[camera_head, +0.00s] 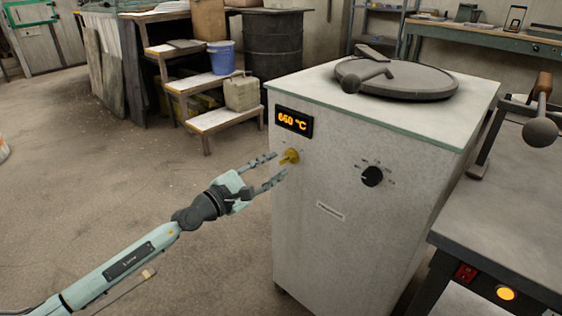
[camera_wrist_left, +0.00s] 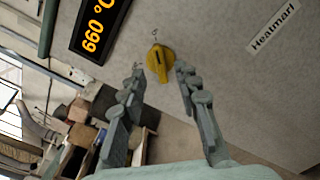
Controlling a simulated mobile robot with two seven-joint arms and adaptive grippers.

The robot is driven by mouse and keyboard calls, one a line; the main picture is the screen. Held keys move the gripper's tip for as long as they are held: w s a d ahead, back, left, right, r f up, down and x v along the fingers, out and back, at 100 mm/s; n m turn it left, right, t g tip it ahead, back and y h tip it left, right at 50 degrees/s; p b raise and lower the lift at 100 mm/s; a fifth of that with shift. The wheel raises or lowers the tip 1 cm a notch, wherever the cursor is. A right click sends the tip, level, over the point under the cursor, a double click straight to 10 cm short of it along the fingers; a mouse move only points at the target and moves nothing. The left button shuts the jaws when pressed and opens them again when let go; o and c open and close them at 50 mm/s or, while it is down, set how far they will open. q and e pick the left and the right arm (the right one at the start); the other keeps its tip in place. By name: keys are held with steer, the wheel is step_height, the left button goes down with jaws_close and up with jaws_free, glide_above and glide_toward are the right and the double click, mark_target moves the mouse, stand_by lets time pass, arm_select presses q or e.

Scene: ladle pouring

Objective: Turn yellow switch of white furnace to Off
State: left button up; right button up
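The white furnace (camera_head: 335,215) stands right of centre in the head view, with an orange "660 °C" display (camera_head: 294,121) on its front. The yellow switch (camera_head: 289,157) is below the display. In the left wrist view the yellow switch (camera_wrist_left: 160,60) shows a dark line on its face and sits just beyond my fingertips. My left gripper (camera_head: 279,168) is open in front of the switch, its fingers pointing at the furnace front. The wrist view shows the left gripper (camera_wrist_left: 160,72) with the fingers apart and nothing between them. My right gripper is not in view.
A black knob (camera_head: 372,176) is right of the switch. A round lid (camera_head: 398,80) lies on the furnace top. A grey workbench (camera_head: 510,215) with a red switch and a lit orange button stands to the right. Wooden steps (camera_head: 213,119) stand behind; the left floor is clear.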

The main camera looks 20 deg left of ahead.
mark_target(284, 161)
arm_select(q)
steer(key=shift+x, duration=1.65)
steer(key=shift+c, duration=0.3)
jaws_close()
